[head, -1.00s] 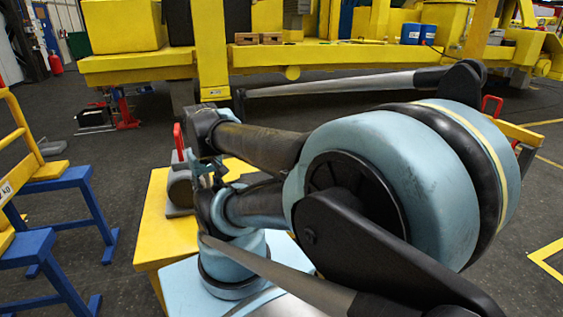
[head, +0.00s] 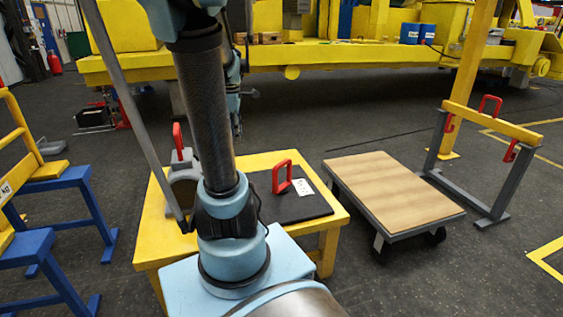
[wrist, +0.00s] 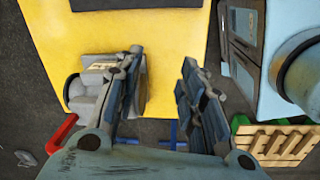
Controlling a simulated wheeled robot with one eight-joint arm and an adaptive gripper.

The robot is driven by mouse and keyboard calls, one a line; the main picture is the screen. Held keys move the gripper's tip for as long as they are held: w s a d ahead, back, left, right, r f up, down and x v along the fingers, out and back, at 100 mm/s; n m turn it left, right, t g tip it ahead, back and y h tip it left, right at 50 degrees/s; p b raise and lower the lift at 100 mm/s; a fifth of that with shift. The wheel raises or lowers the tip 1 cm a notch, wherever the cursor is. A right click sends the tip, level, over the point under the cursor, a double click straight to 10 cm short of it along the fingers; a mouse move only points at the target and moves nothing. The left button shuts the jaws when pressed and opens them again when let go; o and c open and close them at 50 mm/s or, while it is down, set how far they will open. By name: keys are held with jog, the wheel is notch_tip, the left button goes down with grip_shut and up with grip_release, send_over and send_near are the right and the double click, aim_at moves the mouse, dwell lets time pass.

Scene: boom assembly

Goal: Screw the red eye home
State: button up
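One red eye (head: 178,138) stands upright on a grey block (head: 184,185) at the left of the yellow table (head: 262,158). In the wrist view the red eye (wrist: 62,133) shows at the lower left, beside the grey block (wrist: 90,90). A second red eye (head: 281,177) stands on the black mat (head: 305,207), by a white card. My gripper (wrist: 162,58) is open and empty, pointing down over the yellow table top. In the head view my gripper (head: 237,128) is partly hidden behind my arm. I cannot tell its exact height.
A flat cart with a wooden top (head: 395,185) stands right of the table. Beyond it a yellow-beamed stand (head: 492,122) carries several red eyes. A wooden crate (wrist: 280,143) shows in the wrist view.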

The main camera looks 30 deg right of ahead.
jog(key=w+d+n, duration=0.5)
jog(key=d, duration=0.6)
jog(key=n+g, duration=0.1)
jog(key=n, duration=0.4)
send_over(282, 162)
notch_tip(282, 162, down, 4)
notch_tip(282, 162, down, 18)
jog(key=shift+d+r, duration=0.15)
grip_shut()
